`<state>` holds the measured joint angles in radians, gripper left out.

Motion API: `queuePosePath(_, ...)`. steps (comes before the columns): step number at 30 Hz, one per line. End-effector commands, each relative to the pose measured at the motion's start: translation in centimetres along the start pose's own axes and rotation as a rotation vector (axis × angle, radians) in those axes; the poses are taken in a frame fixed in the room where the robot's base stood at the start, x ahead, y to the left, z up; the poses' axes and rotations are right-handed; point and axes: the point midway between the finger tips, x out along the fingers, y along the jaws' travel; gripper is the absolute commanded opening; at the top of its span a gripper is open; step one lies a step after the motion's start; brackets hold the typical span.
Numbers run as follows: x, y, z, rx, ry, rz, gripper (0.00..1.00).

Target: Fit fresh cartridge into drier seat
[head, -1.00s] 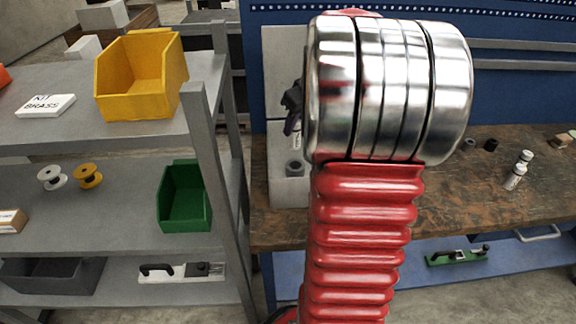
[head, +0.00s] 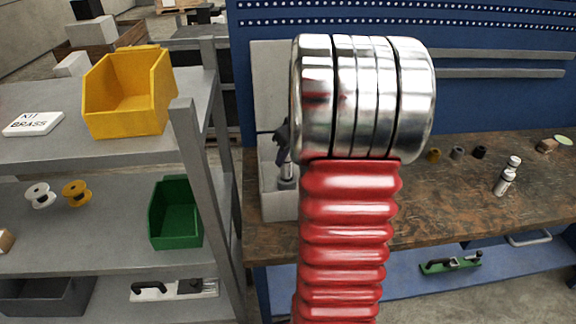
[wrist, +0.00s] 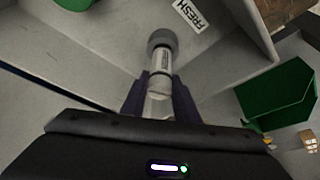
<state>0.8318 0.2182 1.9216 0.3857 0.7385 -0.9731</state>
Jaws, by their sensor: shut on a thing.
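My gripper (wrist: 160,92) has its dark fingers shut around a silvery cylindrical cartridge (wrist: 159,68) with a grey end (wrist: 162,38). The cartridge points away from the wrist, over or in a pale grey bin (wrist: 225,65). A white FRESH label (wrist: 194,14) lies beside its grey end. In the head view my gripper (head: 284,150) is partly hidden behind my red and chrome arm, at the grey bin (head: 277,205). I cannot tell whether the cartridge touches the bin floor. I cannot make out the drier seat.
The bin stands at the left end of the brown workbench (head: 440,200). At left, a grey shelf holds a yellow bin (head: 128,95) and a green bin (head: 175,213).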

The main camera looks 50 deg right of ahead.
Motion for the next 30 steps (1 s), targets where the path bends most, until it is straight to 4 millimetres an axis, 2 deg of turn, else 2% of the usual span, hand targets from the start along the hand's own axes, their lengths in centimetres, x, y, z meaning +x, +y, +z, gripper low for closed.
queuePosePath(8, 0.2, 0.0, 0.1, 0.000, 0.000, 0.000, 0.04)
queuePosePath(18, 3.4, 0.0, 1.4, 0.001, 0.000, 0.000, 0.04)
queuePosePath(29, 3.6, 0.0, 1.5, 0.001, 0.000, 0.001, 0.04)
queuePosePath(30, 3.6, 0.0, 1.5, 0.001, 0.000, 0.001, 0.29)
